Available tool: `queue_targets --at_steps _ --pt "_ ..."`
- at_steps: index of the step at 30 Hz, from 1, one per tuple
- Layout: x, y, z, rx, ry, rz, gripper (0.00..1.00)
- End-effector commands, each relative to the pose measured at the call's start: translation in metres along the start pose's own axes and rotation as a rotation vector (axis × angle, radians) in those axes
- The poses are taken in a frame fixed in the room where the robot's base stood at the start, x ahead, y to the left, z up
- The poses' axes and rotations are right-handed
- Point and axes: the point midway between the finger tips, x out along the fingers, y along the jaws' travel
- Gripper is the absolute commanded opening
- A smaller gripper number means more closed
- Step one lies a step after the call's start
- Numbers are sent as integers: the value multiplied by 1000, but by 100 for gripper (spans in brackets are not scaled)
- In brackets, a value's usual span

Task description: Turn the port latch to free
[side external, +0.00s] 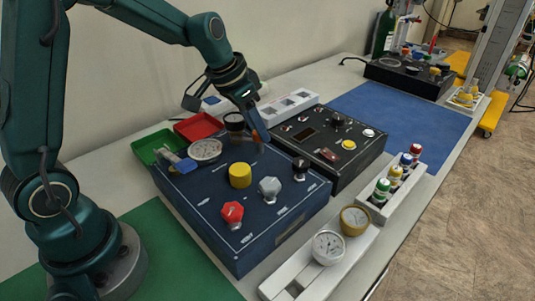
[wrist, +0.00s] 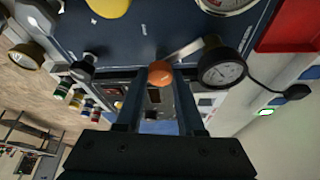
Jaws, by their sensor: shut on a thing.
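The port latch looks to be a short metal lever (wrist: 186,50) with an orange ball end (wrist: 160,72) on the dark blue panel box (side external: 215,205). My gripper (wrist: 160,80) is shut on the orange ball, with one finger on each side.
A yellow knob (side external: 240,175), red knob (side external: 232,212), grey knob (side external: 269,188) and black knob (side external: 300,168) stand on the panel. A white-faced gauge (side external: 205,150) sits at its back left. A black control box (side external: 335,150) stands close on the right. The blue mat (side external: 410,115) is largely clear.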

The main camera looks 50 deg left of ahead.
Motion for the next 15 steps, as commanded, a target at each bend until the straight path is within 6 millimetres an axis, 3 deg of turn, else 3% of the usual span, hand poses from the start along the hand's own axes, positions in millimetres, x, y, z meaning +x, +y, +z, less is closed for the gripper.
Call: queue_targets --at_steps 15 --pt "0 4 -2 -440 2 -186 0"
